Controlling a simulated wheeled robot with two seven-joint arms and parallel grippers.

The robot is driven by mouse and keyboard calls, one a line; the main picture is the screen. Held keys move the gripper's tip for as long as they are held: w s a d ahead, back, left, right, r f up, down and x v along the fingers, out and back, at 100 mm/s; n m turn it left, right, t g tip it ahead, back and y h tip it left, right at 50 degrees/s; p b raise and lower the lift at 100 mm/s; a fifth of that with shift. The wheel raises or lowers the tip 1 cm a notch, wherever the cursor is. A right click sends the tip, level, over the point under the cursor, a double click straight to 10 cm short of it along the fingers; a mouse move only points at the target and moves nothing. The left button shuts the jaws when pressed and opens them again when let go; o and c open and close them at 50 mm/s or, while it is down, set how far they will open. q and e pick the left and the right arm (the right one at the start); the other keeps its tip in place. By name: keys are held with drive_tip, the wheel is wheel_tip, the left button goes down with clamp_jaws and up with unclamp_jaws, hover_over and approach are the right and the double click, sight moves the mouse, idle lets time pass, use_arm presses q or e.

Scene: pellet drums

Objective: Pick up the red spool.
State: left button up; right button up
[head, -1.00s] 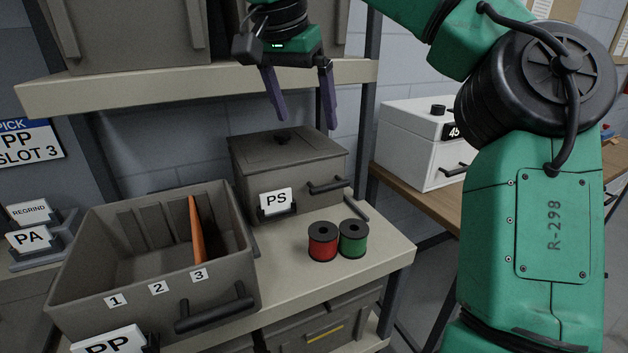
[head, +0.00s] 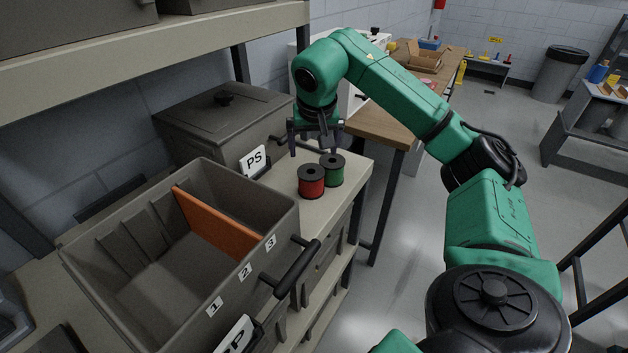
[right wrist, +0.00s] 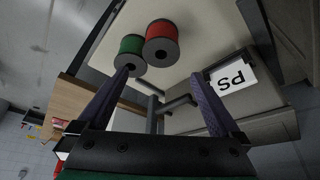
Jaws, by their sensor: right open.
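The red spool (head: 311,183) stands upright on the shelf, with black ends. The green spool (head: 333,170) stands close beside it, to its right and a little behind. My right gripper (head: 316,148) is open and empty, behind and above the spools in the head view. In the right wrist view the red spool (right wrist: 162,42) and the green spool (right wrist: 131,55) lie ahead of the open fingers (right wrist: 162,92). The green spool lines up near the left finger, and the red spool is nearer the middle. My left gripper is not in view.
The open bin (head: 150,290) with an orange divider (head: 215,225) stands left of the spools on the shelf (head: 350,178). The lidded PS bin (head: 205,125) is behind them. A wooden bench (head: 385,125) is beyond the shelf's right end. An upper shelf (head: 150,62) overhangs at left.

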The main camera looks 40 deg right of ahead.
approach(312, 168)
drive_tip(key=shift+s+d+f+p, duration=0.1)
drive_tip(key=shift+s+f+p, duration=0.1)
drive_tip(key=shift+f, duration=0.35)
drive_tip(key=shift+s+d+f+p, duration=0.1)
drive_tip(key=shift+s+f+p, duration=0.05)
drive_tip(key=shift+f, duration=0.35)
drive_tip(key=f+p, duration=0.1)
drive_tip(key=w+a+f+p, duration=0.1)
drive_tip(key=shift+w+f, duration=0.3)
drive_tip(key=shift+f, duration=0.1)
drive_tip(key=f, duration=0.1)
drive_tip(key=d+f, duration=0.1)
drive_tip(key=shift+f, duration=0.25)
drive_tip(key=shift+w+d+f, duration=0.2)
drive_tip(key=shift+w+f, duration=0.05)
drive_tip(key=shift+w+a, duration=0.1)
drive_tip(key=shift+w, duration=0.05)
drive_tip(key=c, duration=1.4)
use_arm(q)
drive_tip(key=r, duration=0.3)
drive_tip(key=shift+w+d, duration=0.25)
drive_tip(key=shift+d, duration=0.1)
use_arm(e)
drive_tip(key=shift+r, duration=0.1)
drive_tip(key=shift+r, duration=0.1)
